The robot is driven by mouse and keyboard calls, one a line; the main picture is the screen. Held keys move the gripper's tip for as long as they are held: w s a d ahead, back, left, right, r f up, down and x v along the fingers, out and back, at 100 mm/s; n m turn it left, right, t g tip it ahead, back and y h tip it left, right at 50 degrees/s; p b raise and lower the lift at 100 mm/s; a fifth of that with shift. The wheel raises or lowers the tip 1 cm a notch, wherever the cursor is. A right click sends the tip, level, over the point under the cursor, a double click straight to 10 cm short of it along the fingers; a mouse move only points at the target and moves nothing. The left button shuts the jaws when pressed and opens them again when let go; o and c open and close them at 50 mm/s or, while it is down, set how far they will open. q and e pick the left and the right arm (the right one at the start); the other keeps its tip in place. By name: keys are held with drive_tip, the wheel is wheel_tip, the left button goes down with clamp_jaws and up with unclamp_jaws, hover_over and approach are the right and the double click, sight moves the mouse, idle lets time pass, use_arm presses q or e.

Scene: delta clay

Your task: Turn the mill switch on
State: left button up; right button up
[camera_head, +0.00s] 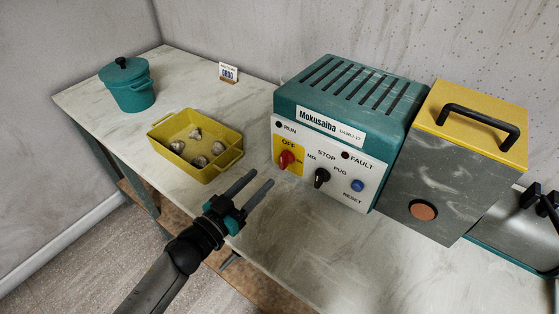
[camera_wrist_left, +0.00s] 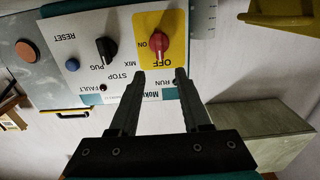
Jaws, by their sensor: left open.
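The mill is a teal-topped box (camera_head: 345,85) with a white front panel, labelled Mokusaiba. Its red switch knob (camera_head: 287,160) sits on a yellow plate (camera_head: 290,146) marked OFF and ON. In the left wrist view, which is upside down, the red knob (camera_wrist_left: 159,44) appears just beyond the fingertips, its grip standing along the picture's vertical toward OFF. My left gripper (camera_head: 263,176) is open and empty, in front of and to the left of the panel, apart from the knob. The wrist view shows its spread fingers (camera_wrist_left: 160,73) on either side of the knob's line. My right gripper is not recognisable.
A black selector (camera_head: 321,177) and blue reset button (camera_head: 357,185) sit right of the knob. A grey box with yellow lid (camera_head: 475,120) adjoins the mill. A yellow tray (camera_head: 180,166) with several lumps and a teal pot (camera_head: 130,88) stand left. The front worktop is clear.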

sight(281, 159)
use_arm(q)
drive_tip(key=b+x, duration=0.1)
drive_tip(key=x, duration=0.8)
drive_tip(key=shift+b, duration=0.3)
drive_tip(key=shift+s, duration=0.1)
clamp_jaws()
